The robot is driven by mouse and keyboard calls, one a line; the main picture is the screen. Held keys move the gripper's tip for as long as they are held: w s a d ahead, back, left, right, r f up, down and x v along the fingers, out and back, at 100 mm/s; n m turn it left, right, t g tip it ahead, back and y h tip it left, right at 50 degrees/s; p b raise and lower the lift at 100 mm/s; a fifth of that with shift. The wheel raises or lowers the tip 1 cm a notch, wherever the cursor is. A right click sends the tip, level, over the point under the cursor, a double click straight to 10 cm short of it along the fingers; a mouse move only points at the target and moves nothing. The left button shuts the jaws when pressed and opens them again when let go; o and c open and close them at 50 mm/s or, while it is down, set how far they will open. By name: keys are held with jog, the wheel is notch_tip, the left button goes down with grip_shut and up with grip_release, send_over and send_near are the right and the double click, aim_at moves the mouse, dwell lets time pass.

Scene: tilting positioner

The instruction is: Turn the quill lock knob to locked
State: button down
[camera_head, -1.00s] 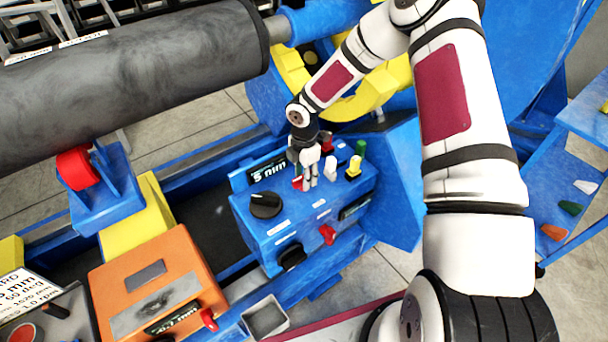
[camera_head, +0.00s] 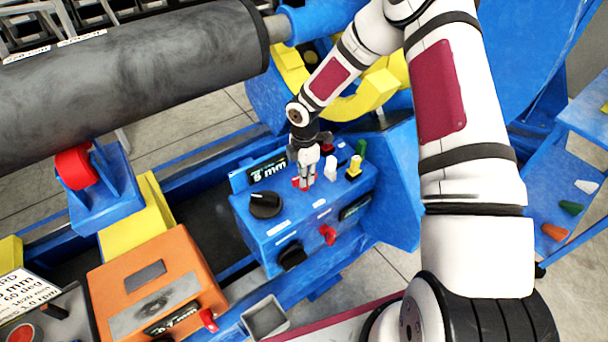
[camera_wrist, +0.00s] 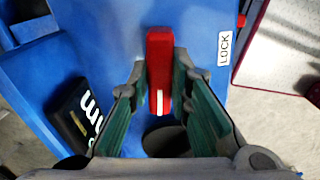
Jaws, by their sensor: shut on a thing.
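A red bar-shaped knob (camera_wrist: 159,60) with a white mark at its lower end sits between the finger pads of my gripper (camera_wrist: 160,95) in the wrist view. My gripper is shut on it, and the knob's long side runs nearly upright in that picture. A white LOCK label (camera_wrist: 224,48) is on the blue face to the right of the knob, apart from it. In the head view, my gripper (camera_head: 305,183) points down on the top of the blue control box (camera_head: 245,225). Its fingers hide most of the red knob (camera_head: 296,183) there.
A black dial (camera_head: 265,204) is left of my gripper. White (camera_head: 330,167) and yellow (camera_head: 353,167) knobs stand close on its right. A black display (camera_head: 268,170) stands behind. A black knob (camera_head: 291,256) and a red one (camera_head: 328,235) are on the box's front.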

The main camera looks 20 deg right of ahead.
jog(key=m+b, duration=0.1)
jog(key=m, duration=0.7)
jog(key=shift+w+b, duration=0.1)
jog(key=shift+b, duration=0.2)
jog(key=m+b, duration=0.1)
jog(key=m, duration=0.3)
jog(key=shift+m, duration=2)
jog(key=c, duration=1.5)
grip_release()
jog(key=shift+r, duration=0.15)
notch_tip(320, 180, up, 12)
jog(key=shift+f, duration=0.1)
